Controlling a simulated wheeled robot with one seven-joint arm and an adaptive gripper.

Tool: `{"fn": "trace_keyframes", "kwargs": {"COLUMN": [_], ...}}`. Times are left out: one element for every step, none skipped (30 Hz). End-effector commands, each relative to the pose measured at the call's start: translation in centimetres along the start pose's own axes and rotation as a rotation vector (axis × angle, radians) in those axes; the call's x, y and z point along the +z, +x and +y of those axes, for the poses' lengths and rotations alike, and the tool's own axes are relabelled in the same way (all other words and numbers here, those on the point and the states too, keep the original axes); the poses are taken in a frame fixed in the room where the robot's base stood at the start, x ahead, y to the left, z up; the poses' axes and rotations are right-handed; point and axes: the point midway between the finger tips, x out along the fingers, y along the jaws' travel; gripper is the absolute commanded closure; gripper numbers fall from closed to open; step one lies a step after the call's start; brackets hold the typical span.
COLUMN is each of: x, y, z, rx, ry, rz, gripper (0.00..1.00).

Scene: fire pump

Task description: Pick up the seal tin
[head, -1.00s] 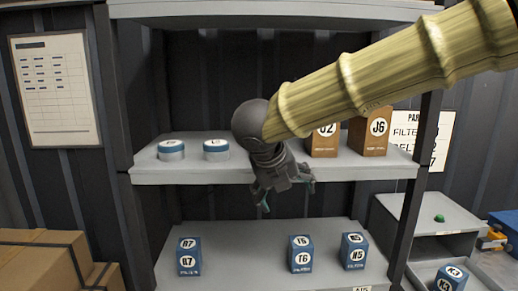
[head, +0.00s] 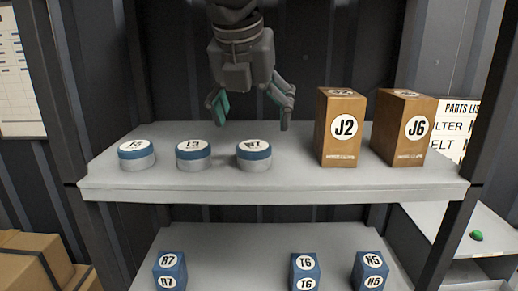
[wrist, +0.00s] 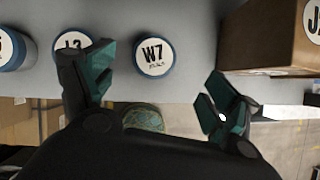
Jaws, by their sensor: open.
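Three round grey tins with blue bands and white lids stand in a row on the upper shelf. The right one, the W7 tin (head: 254,156), also shows in the wrist view (wrist: 153,57). The middle tin (head: 193,156) seems marked L3, and the left tin (head: 137,155) has a lid mark I cannot read surely. The small print on the lids is too blurred to tell which one is for seals. My gripper (head: 250,110) is open and empty, hanging fingers down above the shelf near the W7 tin. In the wrist view W7 shows between and beyond the fingertips (wrist: 160,82).
Two tall brown boxes, J2 (head: 342,128) and J6 (head: 403,128), stand right of the tins. The upper shelf (head: 280,192) has a front edge, with blue boxes (head: 304,270) on the lower shelf (head: 235,245). Cardboard boxes (head: 35,265) lie at lower left.

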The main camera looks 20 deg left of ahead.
Motion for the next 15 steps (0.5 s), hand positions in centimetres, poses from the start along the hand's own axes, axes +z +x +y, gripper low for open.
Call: {"fn": "trace_keyframes", "kwargs": {"x": [0.1, 0.1, 0.1, 0.1, 0.1, 0.1, 0.1, 0.1, 0.1, 0.1, 0.1, 0.1, 0.1, 0.1, 0.0], "y": [0.7, 1.2, 1.8, 2.1, 2.5, 3.0, 3.3, 3.5, 3.8, 3.9, 4.0, 4.2, 4.3, 4.5, 4.8], "z": [0.1, 0.1, 0.1, 0.1, 0.2, 0.1, 0.1, 0.1, 0.1, 0.1, 0.1, 0.0, 0.0, 0.1, 0.1], "rx": [-0.001, -0.001, -0.002, -0.001, 0.0, 0.0, -0.001, -0.001, 0.0, 0.0, 0.0, 0.0, -0.001, -0.002, -0.002], "ry": [-0.003, -0.004, -0.004, -0.003, -0.003, -0.003, -0.003, -0.003, -0.003, -0.003, -0.002, -0.002, -0.002, -0.002, -0.001], "rz": [0.002, 0.002, 0.002, 0.002, 0.002, 0.002, 0.002, 0.002, 0.001, 0.001, 0.001, 0.001, 0.001, 0.001, 0.001], "gripper": [0.12, 0.12, 0.12, 0.12, 0.12, 0.12, 0.12, 0.12, 0.12, 0.12, 0.12, 0.12, 0.12, 0.12, 0.12]}}
